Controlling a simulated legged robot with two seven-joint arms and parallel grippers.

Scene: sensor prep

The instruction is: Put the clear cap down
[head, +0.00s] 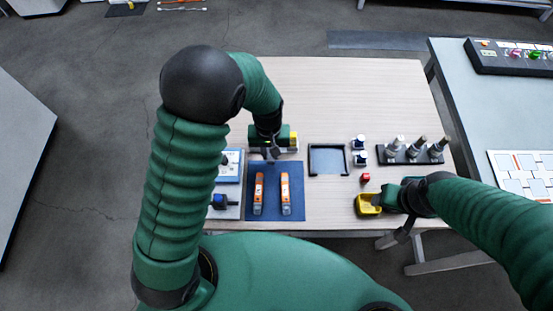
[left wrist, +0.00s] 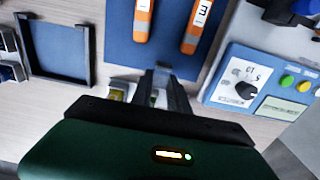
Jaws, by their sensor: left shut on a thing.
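My left gripper (head: 272,153) is over the far edge of the blue mat (head: 275,212). In the left wrist view its fingers (left wrist: 161,88) are shut on a small, pale, see-through piece, which looks like the clear cap (left wrist: 160,73). The fingers hide part of the cap, and I cannot tell whether it touches the surface below. Two orange-and-white devices (head: 259,194) (head: 286,194) lie side by side on the mat. My right gripper (head: 392,201) is at the table's front right, beside a yellow container (head: 368,205); its fingers are not clear.
A black-rimmed empty tray (head: 328,174) is right of the mat. A black rack (head: 410,158) holds three grey cylinders. Small white-and-dark pieces (head: 360,158) and a red block (head: 365,178) stand between. A blue control panel (left wrist: 255,85) is beside the mat.

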